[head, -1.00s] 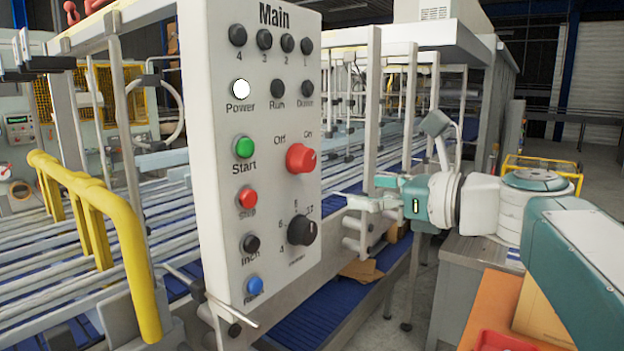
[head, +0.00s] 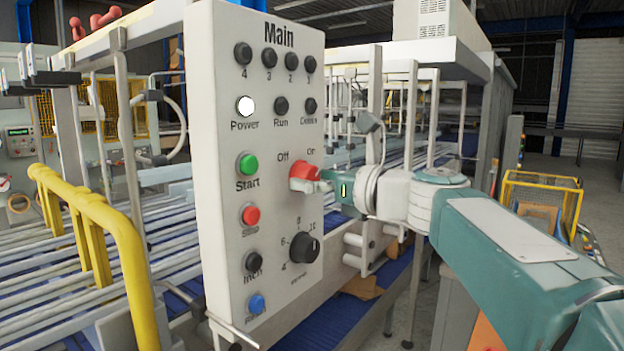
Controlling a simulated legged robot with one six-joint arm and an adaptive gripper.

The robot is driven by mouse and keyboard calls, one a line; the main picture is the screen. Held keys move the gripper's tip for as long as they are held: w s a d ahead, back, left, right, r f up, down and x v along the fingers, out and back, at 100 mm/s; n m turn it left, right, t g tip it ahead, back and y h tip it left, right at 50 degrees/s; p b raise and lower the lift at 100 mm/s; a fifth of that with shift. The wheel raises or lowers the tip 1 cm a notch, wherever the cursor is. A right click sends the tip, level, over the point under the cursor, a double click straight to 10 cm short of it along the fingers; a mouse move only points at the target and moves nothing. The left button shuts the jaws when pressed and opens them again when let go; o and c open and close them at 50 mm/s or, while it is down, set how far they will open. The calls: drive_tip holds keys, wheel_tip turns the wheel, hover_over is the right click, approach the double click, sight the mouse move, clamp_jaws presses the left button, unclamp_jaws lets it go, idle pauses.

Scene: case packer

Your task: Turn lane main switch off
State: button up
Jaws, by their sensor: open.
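The red main switch knob (head: 303,173) sits on the white control panel (head: 223,110) under the words Off and On. Its pointer direction is hard to tell because my gripper covers part of it. My gripper (head: 316,186) is at the knob's right and lower side, with its fingertips against or very near it. The jaws are open, and I cannot tell whether they touch the knob. The white power lamp (head: 246,106) is lit.
A green start button (head: 248,164), a red stop button (head: 250,214) and a black selector (head: 304,247) are close by on the panel. A yellow guard rail (head: 120,250) stands left. Conveyor frames run behind.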

drive_tip(key=c, duration=1.2)
drive_tip(key=shift+n, duration=0.4)
drive_tip(key=n, duration=0.3)
drive_tip(key=shift+n, duration=0.4)
drive_tip(key=n, duration=0.4)
drive_tip(key=shift+n, duration=0.3)
drive_tip(key=n, duration=0.5)
drive_tip(key=shift+f+n, duration=0.1)
drive_tip(key=shift+n, duration=1.7)
drive_tip(key=shift+f, duration=0.1)
